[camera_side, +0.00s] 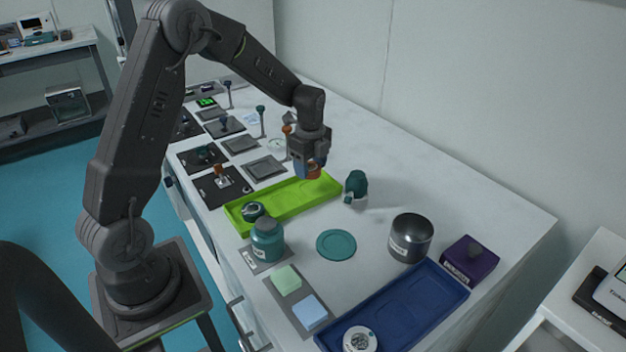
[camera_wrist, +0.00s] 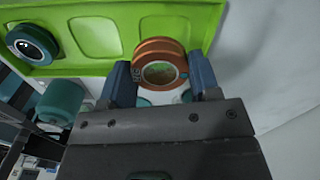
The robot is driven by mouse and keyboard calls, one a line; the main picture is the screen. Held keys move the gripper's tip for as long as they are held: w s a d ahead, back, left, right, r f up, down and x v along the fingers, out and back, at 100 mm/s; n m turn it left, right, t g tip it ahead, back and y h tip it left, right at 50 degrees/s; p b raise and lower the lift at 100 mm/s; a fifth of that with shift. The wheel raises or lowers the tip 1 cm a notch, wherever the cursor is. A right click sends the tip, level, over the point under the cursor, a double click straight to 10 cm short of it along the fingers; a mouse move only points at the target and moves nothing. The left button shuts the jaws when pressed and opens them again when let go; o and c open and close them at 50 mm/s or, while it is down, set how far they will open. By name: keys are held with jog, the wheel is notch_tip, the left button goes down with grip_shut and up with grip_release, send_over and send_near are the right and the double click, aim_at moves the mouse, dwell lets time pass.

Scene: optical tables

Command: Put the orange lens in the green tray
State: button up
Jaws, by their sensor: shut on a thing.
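The orange lens (camera_wrist: 159,64) is a round orange ring held between the two fingers of my gripper (camera_wrist: 160,80) in the wrist view. In the side view my gripper (camera_side: 307,168) is shut on the orange lens (camera_side: 312,173), which hangs over the far right end of the green tray (camera_side: 290,202). In the wrist view the lens overlaps the edge of the green tray (camera_wrist: 205,22). The side view does not clearly show the gap below the lens. A dark teal lens (camera_side: 253,211) lies in the near left end of the tray.
A teal jar (camera_side: 267,240) stands near the tray's near end. A dark teal bottle-like object (camera_side: 356,186) stands right of the tray.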

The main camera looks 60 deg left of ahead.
aim_at(314, 189)
jog(key=shift+w+d+f, duration=0.35)
jog(key=shift+f, duration=1.9)
jog(key=shift+f, duration=0.15)
jog(key=o, duration=0.7)
jog(key=shift+o, duration=0.2)
